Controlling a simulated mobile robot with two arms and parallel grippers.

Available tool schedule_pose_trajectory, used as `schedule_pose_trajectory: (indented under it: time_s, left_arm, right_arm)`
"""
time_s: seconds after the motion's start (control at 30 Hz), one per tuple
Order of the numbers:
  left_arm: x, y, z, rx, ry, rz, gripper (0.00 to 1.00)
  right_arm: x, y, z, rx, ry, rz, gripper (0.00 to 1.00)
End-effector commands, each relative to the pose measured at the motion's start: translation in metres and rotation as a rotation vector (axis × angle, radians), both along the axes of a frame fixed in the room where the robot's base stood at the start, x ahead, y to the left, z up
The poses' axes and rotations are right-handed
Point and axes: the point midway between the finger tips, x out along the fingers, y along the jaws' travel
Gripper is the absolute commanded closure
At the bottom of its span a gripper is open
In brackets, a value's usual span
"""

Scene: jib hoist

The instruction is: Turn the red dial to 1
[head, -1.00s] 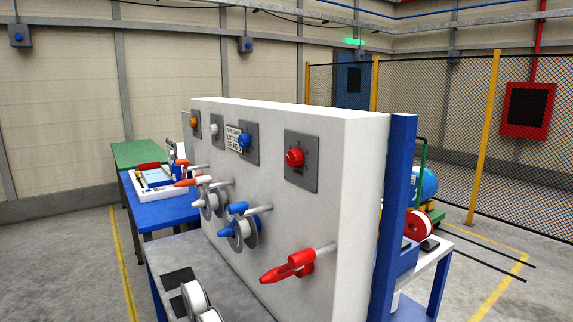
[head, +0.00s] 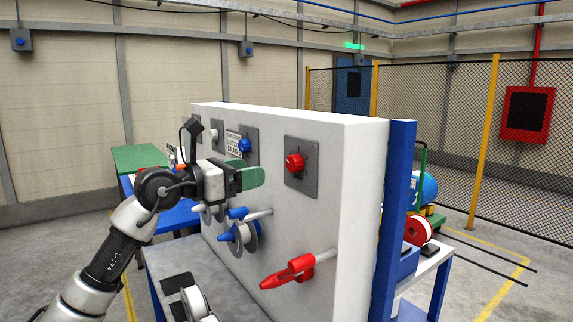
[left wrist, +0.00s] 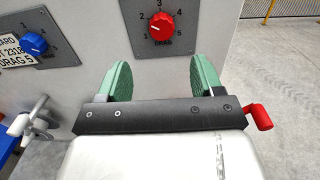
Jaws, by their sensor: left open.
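The red dial (head: 295,163) sits on a grey square plate on the white panel's face. In the left wrist view the red dial (left wrist: 161,25) shows near the top centre, with the numbers 1 to 5 around it and the word DRAG below; I cannot tell for sure which number it points to. My left gripper (head: 250,178) has green fingers and is left of the dial in the head view, apart from it. In the left wrist view its fingers (left wrist: 161,68) are spread and empty, with the dial beyond the gap between them. My right gripper is not in view.
A blue dial (left wrist: 34,44) on its own plate is left of the red one. A red handle (head: 289,272) sticks out of the panel below the red dial. Blue-handled reel (head: 240,232) juts out further left. A blue post (head: 397,200) stands at the panel's right end.

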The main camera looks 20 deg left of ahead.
Motion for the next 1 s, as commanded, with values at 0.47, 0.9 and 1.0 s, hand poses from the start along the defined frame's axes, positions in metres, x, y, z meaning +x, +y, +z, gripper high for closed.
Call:
schedule_pose_trajectory:
  time_s: [0.47,0.9,1.0]
  left_arm:
    - [0.065,-0.053,0.003,-0.007,0.001,-0.006,0.33]
    - [0.077,-0.062,0.000,-0.005,0.000,-0.005,0.33]
    - [0.077,-0.063,0.000,-0.005,0.000,-0.005,0.43]
  right_arm:
    - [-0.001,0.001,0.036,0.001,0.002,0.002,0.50]
    - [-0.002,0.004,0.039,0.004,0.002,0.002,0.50]
    - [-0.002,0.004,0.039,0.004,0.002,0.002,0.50]
